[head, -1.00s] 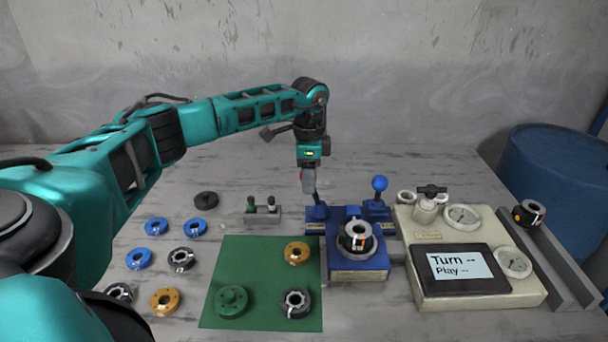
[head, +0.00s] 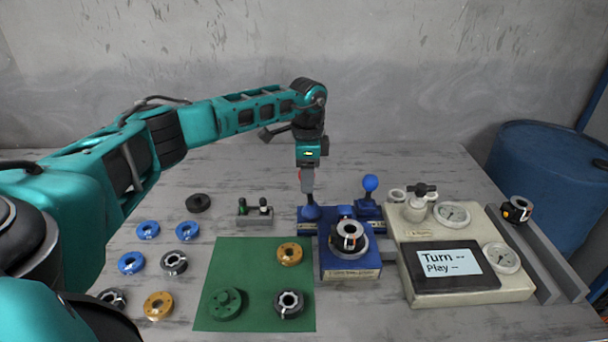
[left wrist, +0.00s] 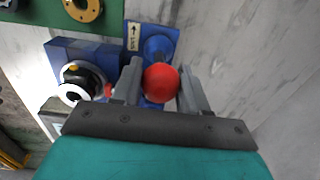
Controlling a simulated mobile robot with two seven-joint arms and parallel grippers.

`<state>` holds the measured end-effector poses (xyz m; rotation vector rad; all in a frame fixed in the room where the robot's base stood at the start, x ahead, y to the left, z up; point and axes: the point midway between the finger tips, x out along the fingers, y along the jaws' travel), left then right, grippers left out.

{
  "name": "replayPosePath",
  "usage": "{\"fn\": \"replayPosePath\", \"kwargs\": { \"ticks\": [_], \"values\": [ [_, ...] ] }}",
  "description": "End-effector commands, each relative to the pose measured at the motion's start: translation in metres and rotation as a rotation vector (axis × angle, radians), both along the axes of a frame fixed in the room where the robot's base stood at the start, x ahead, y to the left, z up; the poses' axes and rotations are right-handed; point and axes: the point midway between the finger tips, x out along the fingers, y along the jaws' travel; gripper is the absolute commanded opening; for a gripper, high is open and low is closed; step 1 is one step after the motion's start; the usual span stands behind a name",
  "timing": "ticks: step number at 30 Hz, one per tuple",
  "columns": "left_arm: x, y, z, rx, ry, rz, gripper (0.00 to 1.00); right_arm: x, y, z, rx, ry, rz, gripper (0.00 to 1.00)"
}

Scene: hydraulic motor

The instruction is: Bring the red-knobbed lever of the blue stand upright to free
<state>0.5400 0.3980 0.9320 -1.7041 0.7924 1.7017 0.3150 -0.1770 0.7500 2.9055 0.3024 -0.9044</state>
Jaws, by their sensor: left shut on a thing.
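The blue stand (head: 350,271) is at the middle of the table, with a black and silver part (head: 348,237) seated on it. Its red-knobbed lever rises from a dark blue base (head: 311,213) at the stand's back left and looks close to upright in the head view. My left gripper (head: 307,181) points down over this lever. In the left wrist view the red knob (left wrist: 161,83) sits between the two grey fingers, and the gripper is shut on it. The fingers mostly hide the knob in the head view. My right gripper is out of view.
A blue-knobbed lever (head: 370,184) stands just right of my gripper. A cream console (head: 468,293) with a screen and gauges is further right. A green mat (head: 247,270) with several parts lies left of the stand; more rings lie beyond it.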

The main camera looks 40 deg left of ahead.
Motion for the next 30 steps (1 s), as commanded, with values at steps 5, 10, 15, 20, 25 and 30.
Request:
{"fn": "replayPosePath", "kwargs": {
  "ticks": [5,10,15,20,25,30],
  "values": [
    [0.0,-0.002,0.0,-0.004,-0.001,-0.003,0.26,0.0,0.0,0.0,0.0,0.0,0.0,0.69],
    [0.002,-0.004,0.0,-0.004,-0.001,-0.003,0.26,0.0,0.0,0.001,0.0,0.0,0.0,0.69],
    [0.006,-0.009,0.001,-0.005,0.0,-0.003,0.26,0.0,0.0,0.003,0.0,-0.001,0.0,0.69],
    [0.01,-0.013,0.001,-0.005,0.0,-0.003,0.26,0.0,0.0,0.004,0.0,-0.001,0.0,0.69],
    [0.01,-0.014,0.001,-0.004,-0.001,-0.002,0.26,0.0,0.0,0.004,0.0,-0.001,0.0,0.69],
    [0.01,-0.014,0.001,-0.004,-0.001,-0.003,0.26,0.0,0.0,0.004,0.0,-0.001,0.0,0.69]
  ]
}}
